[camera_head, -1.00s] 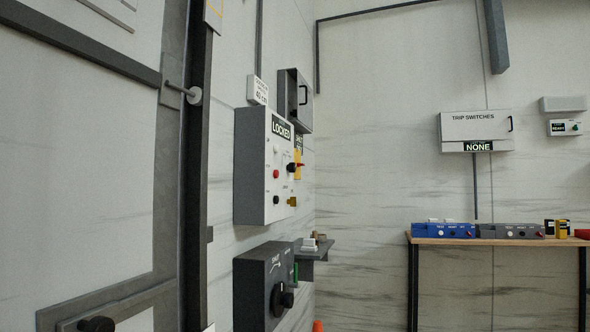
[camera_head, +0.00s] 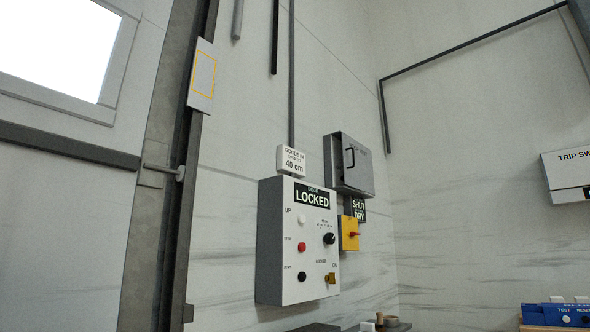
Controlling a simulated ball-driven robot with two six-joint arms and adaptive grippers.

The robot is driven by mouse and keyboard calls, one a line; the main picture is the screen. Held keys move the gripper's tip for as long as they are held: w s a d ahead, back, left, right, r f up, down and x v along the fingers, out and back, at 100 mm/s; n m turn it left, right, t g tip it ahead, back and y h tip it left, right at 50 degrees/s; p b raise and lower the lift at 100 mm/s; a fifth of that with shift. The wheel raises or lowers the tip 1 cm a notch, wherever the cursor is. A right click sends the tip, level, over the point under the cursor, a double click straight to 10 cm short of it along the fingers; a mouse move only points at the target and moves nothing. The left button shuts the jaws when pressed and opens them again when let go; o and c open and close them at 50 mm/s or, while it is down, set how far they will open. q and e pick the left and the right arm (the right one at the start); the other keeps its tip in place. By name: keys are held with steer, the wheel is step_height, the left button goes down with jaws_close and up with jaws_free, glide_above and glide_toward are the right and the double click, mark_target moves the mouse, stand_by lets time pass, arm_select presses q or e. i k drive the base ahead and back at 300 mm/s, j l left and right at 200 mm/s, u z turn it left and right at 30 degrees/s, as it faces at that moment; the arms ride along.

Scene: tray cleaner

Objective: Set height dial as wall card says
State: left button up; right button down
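The wall card (camera_head: 291,161) is a small white sign above the control box, with "40 cm" in large print and smaller text above it. The control box (camera_head: 283,285) is light grey, with a "LOCKED" sign (camera_head: 312,197) at its top. The black dial (camera_head: 329,239) sits on the right of its face, with tiny marks around it that I cannot read. A white button (camera_head: 302,219), a red button (camera_head: 301,247) and a black button (camera_head: 302,276) run down the left. A brass key switch (camera_head: 331,278) is at lower right. Neither gripper shows.
A grey box with a handle (camera_head: 350,165) hangs at the upper right of the control box. A yellow switch (camera_head: 349,233) with a red handle sits beside it, under a "SHUT DRY" sign (camera_head: 358,210). A door frame stands left. A bench (camera_head: 550,316) with a blue unit (camera_head: 550,310) is at lower right.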

mark_target(329, 238)
steer(key=l+u, duration=0.2)
steer(key=l, duration=0.45)
steer(key=i+l+u, duration=0.15)
steer(key=i, duration=0.25)
steer(key=i+u, duration=0.15)
steer(key=i, duration=0.25)
steer(key=i+l+u, duration=0.15)
steer(key=i+l, duration=0.1)
steer(key=i, duration=0.1)
